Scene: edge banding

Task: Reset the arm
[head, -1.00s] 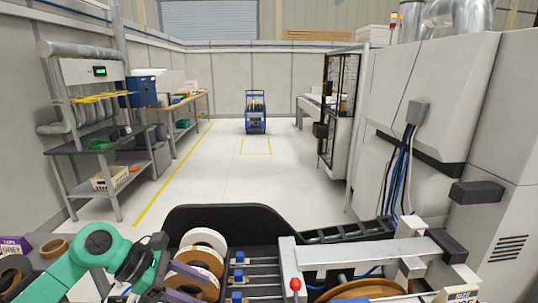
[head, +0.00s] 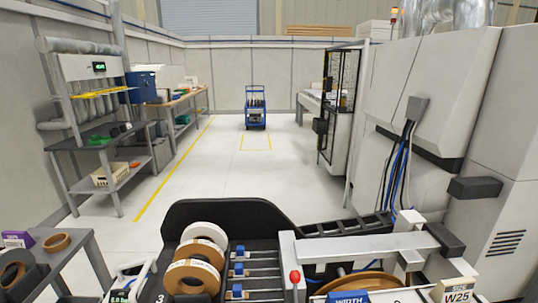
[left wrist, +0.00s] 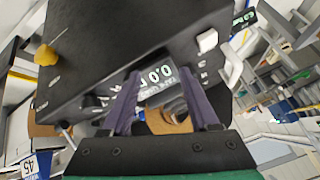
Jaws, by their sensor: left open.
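My left gripper shows in the left wrist view (left wrist: 165,98), with two purple fingers spread apart and nothing between them. Behind the fingers is a dark box with a lit digital display (left wrist: 155,80) and a yellow knob (left wrist: 46,55). A brown roll (left wrist: 168,120) shows partly between the fingers, farther off. My left arm and gripper are out of the head view. My right gripper is in neither view.
In the head view, white and brown edge-band rolls (head: 194,276) stand in a black holder beside blue-clamped rails (head: 238,272). A grey side table (head: 82,245) at left holds rolls. A large white machine (head: 430,110) fills the right. The floor (head: 225,165) ahead is clear.

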